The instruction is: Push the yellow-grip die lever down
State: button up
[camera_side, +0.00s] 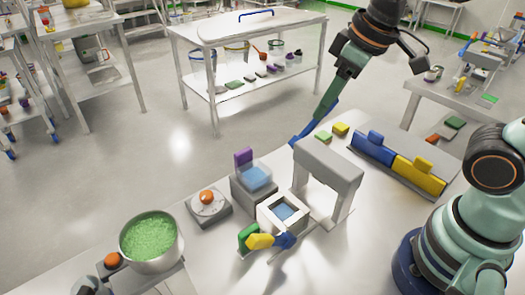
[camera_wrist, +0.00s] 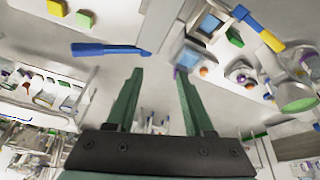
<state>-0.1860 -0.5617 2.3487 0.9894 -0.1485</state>
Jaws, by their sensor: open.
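The die lever is blue with a yellow grip (camera_side: 260,241). It sits at the front of a white die block with a blue square centre (camera_side: 284,211). A green piece (camera_side: 246,237) is close beside the grip. In the wrist view the yellow grip (camera_wrist: 271,41) is at upper right, at the end of the slanting blue lever (camera_wrist: 245,17). My gripper (camera_side: 321,117) is above the table's far edge, well away from the lever. In the wrist view its green fingers (camera_wrist: 159,72) are apart with nothing between them.
A grey arch (camera_side: 328,165) stands between my gripper and the lever. A long blue tool (camera_wrist: 105,49) lies near my fingers. An orange-knobbed box (camera_side: 208,204), a purple-tabbed box (camera_side: 253,182) and a pot of green granules (camera_side: 150,241) are to the left. Blue and yellow bins (camera_side: 418,175) are at right.

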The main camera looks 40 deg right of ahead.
jog(key=d+m, duration=0.1)
jog(key=d+m+t, duration=0.1)
jog(key=d, duration=0.1)
jog(key=s+d+m, duration=0.1)
jog(key=d, duration=0.1)
jog(key=shift+d+f+m+h, duration=0.15)
jog(key=shift+m+h, duration=0.15)
jog(key=shift+h, duration=0.1)
jog(key=c, duration=0.8)
jog(key=shift+a+m, duration=0.35)
jog(key=shift+m, duration=0.15)
grip_shut()
jog(key=m+g, duration=0.5)
jog(key=m, duration=1.2)
send_over(268, 236)
jog(key=f, duration=0.7)
jog(key=d+f, duration=0.1)
jog(key=f, duration=0.2)
jog(key=shift+f, duration=0.15)
jog(key=shift+a+f, duration=0.45)
jog(key=shift+a, duration=0.1)
